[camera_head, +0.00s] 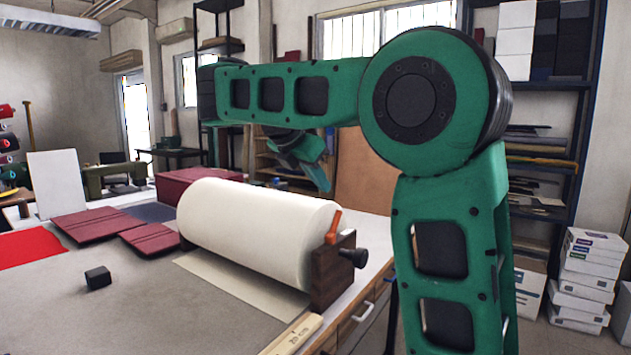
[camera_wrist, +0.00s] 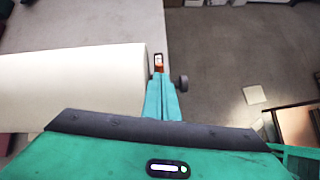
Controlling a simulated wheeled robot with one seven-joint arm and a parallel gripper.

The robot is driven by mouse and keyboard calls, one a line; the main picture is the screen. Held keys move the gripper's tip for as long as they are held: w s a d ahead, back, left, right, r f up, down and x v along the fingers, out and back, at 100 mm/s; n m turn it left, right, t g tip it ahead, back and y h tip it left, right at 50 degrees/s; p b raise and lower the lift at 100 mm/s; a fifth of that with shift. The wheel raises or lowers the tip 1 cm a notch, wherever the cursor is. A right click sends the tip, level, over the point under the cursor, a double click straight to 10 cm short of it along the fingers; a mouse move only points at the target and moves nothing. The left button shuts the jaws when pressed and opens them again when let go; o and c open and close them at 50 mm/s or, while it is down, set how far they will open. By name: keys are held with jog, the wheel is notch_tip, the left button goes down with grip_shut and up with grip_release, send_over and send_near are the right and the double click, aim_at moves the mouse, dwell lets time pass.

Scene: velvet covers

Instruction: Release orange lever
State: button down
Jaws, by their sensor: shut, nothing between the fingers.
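The orange lever (camera_head: 334,226) stands tilted on the dark wooden end block (camera_head: 325,285) at the near right end of the white roll (camera_head: 265,228). In the wrist view the lever (camera_wrist: 158,66) shows just past my fingertips, partly hidden by them. My gripper (camera_head: 325,187) hangs above the roll's right end, pointing down, with its fingers shut and empty. In the wrist view my gripper (camera_wrist: 160,77) lines up with the lever. In the head view a gap shows between fingertips and lever; I cannot tell any contact.
A black knob (camera_head: 354,257) sticks out right of the end block. A wooden ruler (camera_head: 292,335) lies at the table's front edge. A small black block (camera_head: 98,277) and maroon covers (camera_head: 97,224) lie on the table (camera_head: 170,318). The left front tabletop is mostly clear.

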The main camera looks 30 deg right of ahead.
jog(key=shift+v, duration=0.8)
jog(key=shift+s+d, duration=0.1)
jog(key=shift+s, duration=0.05)
jog(key=s+d+f+m+g+y, duration=0.1)
jog(key=s+d+f+m+y, duration=0.1)
jog(key=s+d+f+m, duration=0.35)
jog(key=s+d+f+m+y, duration=0.1)
jog(key=s+d+f+m, duration=0.2)
jog(key=s+f+m, duration=0.45)
jog(key=s+a+f+m+g+y, duration=0.1)
jog(key=s+a+f+m+y, duration=0.1)
jog(key=s+a+f+m, duration=0.2)
jog(key=s+a+f+m+g+y, duration=0.1)
jog(key=s+a+f+m+y, duration=0.2)
jog(key=s+f+m, duration=0.6)
jog(key=s+a+f, duration=0.2)
jog(key=s+f, duration=0.1)
jog(key=s, duration=0.2)
jog(key=shift+s+m, duration=0.25)
jog(key=shift+m, duration=0.05)
jog(key=shift+a+f, duration=0.1)
jog(key=shift+f, duration=0.05)
